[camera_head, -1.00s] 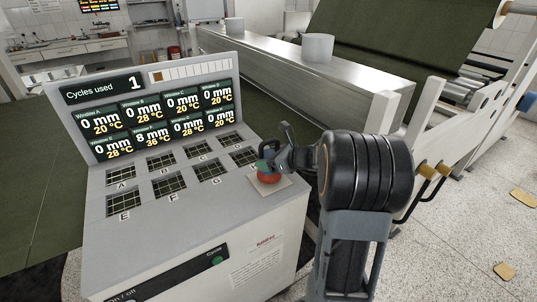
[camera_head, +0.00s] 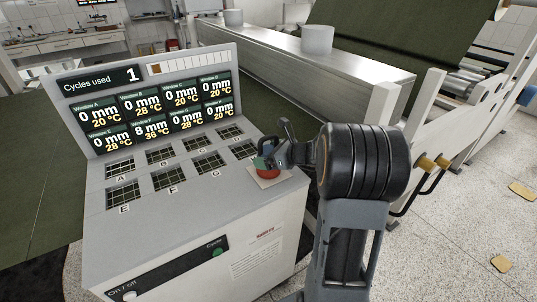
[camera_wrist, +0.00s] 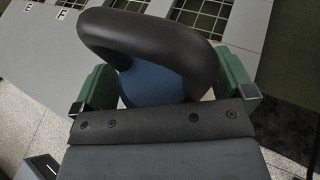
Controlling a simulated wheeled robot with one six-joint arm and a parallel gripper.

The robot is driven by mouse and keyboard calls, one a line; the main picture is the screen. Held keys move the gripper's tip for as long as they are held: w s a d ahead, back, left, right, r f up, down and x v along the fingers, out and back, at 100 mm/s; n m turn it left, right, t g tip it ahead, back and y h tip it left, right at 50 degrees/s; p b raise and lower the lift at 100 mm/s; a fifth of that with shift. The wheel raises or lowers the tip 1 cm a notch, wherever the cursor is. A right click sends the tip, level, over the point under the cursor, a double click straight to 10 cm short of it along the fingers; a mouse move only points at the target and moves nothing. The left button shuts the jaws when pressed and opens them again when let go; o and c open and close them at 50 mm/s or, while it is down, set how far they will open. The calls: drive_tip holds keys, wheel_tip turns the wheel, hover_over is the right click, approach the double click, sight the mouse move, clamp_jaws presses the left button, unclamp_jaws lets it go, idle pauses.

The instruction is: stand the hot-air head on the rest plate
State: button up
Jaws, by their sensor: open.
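In the wrist view the green fingers (camera_wrist: 165,95) stand wide apart on either side of a blue rounded part (camera_wrist: 165,84). A thick black loop (camera_wrist: 150,35) arches across in front of it. The red part and plate are hidden there.
The console (camera_head: 190,240) has lettered grid windows on top and a display panel (camera_head: 150,100) behind them. A long metal housing (camera_head: 290,60) and a green-covered roller frame (camera_head: 400,45) stand behind. Open speckled floor (camera_head: 460,220) lies to the right.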

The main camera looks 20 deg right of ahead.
drive_tip(key=shift+r, duration=0.15)
drive_tip(key=shift+s+d+r, duration=0.1)
drive_tip(key=shift+s+d, duration=0.1)
drive_tip(key=v, duration=1.1)
drive_tip(key=s+a+f+n+g+h, duration=0.2)
drive_tip(key=s+a+n, duration=0.4)
drive_tip(key=n, duration=0.8)
drive_tip(key=s+a+f+n+g+h, duration=0.2)
drive_tip(key=s+a+n+g+h, duration=0.3)
drive_tip(key=a+n, duration=0.6)
drive_tip(key=s+n+g, duration=0.1)
drive_tip(key=s+n, duration=0.1)
drive_tip(key=n, duration=0.2)
drive_tip(key=shift+s+h, duration=0.2)
drive_tip(key=shift+h, duration=0.1)
